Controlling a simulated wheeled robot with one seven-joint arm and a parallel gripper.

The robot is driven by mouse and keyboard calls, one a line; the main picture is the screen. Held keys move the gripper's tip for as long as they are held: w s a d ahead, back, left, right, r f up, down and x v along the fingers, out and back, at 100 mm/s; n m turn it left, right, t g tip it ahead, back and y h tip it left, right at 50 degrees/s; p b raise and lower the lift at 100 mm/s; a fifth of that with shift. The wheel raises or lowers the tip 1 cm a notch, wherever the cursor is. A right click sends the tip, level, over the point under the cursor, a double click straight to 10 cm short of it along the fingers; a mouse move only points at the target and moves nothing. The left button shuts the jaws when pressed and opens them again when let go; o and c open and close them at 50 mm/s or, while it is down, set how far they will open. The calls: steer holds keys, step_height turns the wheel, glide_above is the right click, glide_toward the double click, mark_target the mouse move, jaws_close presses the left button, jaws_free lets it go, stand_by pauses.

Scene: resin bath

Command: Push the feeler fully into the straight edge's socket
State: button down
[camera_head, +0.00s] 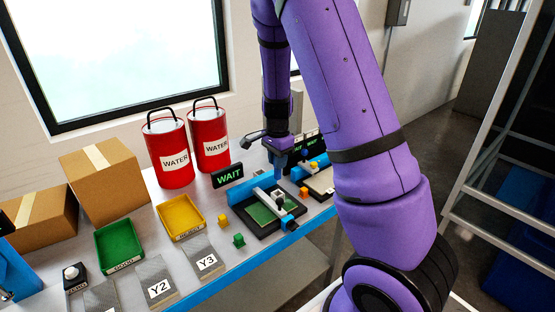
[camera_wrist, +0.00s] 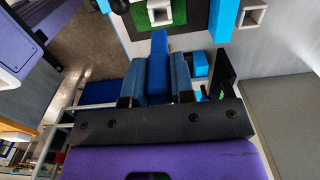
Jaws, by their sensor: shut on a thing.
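My gripper (camera_head: 281,166) hangs over the work stations in the head view. In the wrist view its two blue fingers (camera_wrist: 157,82) are shut on a brighter blue bar, which I take to be the feeler (camera_wrist: 158,48). The feeler's tip points at a white square socket (camera_wrist: 161,13) on the straight edge. The tip shows just short of the socket in the picture; I cannot tell the depth gap. In the head view the pale straight edge (camera_head: 263,187) crosses a black-framed green bath (camera_head: 260,214), with the small socket block (camera_head: 279,196) on it. The feeler's details are hidden there.
A second station (camera_head: 322,181) with an orange block (camera_head: 304,191) stands to the right. A lit WAIT sign (camera_head: 229,175) stands behind. Red WATER cans (camera_head: 170,158), a yellow tray (camera_head: 181,217), a green tray (camera_head: 119,243) and small cubes (camera_head: 238,240) are left.

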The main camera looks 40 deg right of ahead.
mark_target(278, 179)
steer(key=shift+f, duration=4.1)
steer(key=shift+f, duration=0.7)
steer(key=c, duration=0.9)
jaws_free()
steer(key=shift+r, duration=0.15)
step_height(278, 179, up, 11)
steer(key=shift+f, duration=0.2)
